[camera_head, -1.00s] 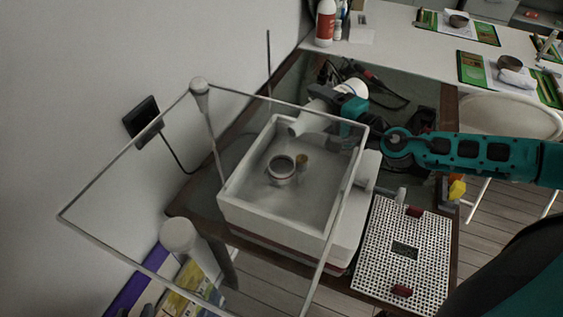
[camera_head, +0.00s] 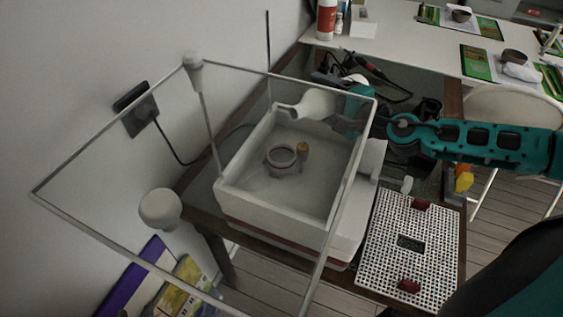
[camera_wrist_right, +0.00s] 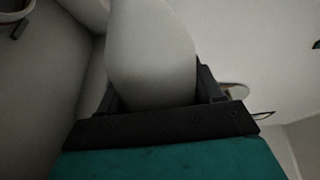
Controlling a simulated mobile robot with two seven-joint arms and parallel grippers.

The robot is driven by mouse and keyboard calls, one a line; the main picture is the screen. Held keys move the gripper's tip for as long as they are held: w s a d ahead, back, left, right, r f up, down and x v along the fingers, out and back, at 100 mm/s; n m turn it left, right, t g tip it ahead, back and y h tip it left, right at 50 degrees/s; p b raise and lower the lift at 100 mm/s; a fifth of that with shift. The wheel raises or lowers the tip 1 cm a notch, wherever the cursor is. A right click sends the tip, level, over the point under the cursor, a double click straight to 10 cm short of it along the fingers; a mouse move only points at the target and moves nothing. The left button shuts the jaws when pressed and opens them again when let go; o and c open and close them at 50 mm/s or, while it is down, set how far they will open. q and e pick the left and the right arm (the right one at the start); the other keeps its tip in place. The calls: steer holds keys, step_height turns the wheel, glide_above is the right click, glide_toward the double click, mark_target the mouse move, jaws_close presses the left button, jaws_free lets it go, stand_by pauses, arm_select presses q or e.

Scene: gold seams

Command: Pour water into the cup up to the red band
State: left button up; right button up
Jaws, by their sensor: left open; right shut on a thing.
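The cup (camera_head: 281,161) stands upright on the floor of a white basin (camera_head: 322,217); it has a dark rim. Its water level and red band are too small to make out. It also shows cut off in the wrist view (camera_wrist_right: 14,17). A white pouring vessel (camera_head: 316,103) lies nearly level above the basin's far side, its mouth to the left, higher than the cup and apart from it. My right gripper (camera_head: 343,117) is shut around its body, which fills the wrist view (camera_wrist_right: 150,55). No stream of water shows. My left gripper is not in view.
A small brown, cork-like piece (camera_head: 303,151) stands right beside the cup. A thin grey frame (camera_head: 110,118) with pale knobs crosses the near left. A perforated white board (camera_head: 411,250) with dark red pieces lies right of the basin. The wall is at left.

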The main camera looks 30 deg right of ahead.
steer(key=shift+w+a+r+m+y, duration=0.1)
steer(key=shift+r+m+y, duration=0.3)
steer(key=shift+m, duration=0.6)
steer(key=r+m+p, duration=0.1)
steer(key=a+r+m+p, duration=0.1)
steer(key=r+p, duration=0.1)
steer(key=shift+r, duration=0.25)
steer(key=shift+s, duration=0.2)
steer(key=shift+a+r+m+p, duration=0.15)
steer(key=shift+r+m+p, duration=0.25)
steer(key=shift+r+p, duration=0.15)
steer(key=shift+s+a+m, duration=0.1)
steer(key=shift+a+m, duration=0.2)
steer(key=shift+m, duration=0.1)
arm_select(q)
steer(key=shift+w+r, duration=0.1)
steer(key=shift+r, duration=0.85)
steer(key=shift+f, duration=0.15)
